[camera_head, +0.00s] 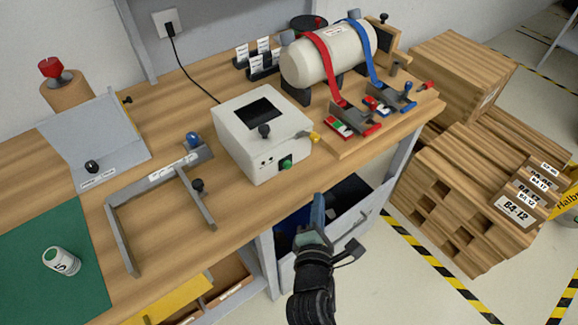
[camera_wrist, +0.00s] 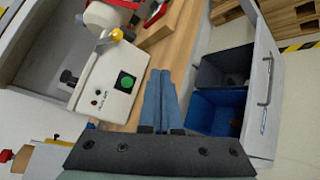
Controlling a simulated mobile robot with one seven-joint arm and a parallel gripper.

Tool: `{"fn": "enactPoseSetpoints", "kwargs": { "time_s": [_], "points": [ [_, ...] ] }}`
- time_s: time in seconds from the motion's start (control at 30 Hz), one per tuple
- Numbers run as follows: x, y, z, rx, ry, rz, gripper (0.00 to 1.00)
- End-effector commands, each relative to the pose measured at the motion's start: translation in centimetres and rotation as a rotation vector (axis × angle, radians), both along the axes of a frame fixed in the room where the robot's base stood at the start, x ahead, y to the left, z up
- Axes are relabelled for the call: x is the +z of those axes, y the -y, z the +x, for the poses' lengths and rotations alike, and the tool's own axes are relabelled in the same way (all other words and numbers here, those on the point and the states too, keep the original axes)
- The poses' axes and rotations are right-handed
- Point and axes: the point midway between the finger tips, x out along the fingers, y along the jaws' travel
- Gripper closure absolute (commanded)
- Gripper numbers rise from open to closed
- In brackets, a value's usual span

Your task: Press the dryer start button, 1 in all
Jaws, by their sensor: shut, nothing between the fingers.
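The dryer is a white box (camera_head: 262,130) on the wooden bench, with a dark window and a black knob on top. Its green start button (camera_head: 286,164) is on the front face. In the wrist view the box (camera_wrist: 107,72) is left of the fingers and the green button (camera_wrist: 127,82) shows clearly. My gripper (camera_head: 318,200) is shut and empty, in front of the bench edge and to the right of and below the button. In the wrist view my gripper (camera_wrist: 160,75) has its fingers together, apart from the button.
An open drawer (camera_head: 335,215) with dark and blue bins is beside my gripper. A grey frame (camera_head: 125,235) lies left. Wooden crates (camera_head: 480,190) stand right on the floor.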

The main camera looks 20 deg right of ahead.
Motion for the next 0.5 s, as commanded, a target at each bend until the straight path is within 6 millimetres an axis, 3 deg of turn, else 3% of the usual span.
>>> {"fn": "enactPoseSetpoints", "kwargs": {
  "time_s": [0.5],
  "points": [
    [-0.2, -2.3, 6.4, 0.002, 0.002, -0.002, 1.00]
  ]
}}
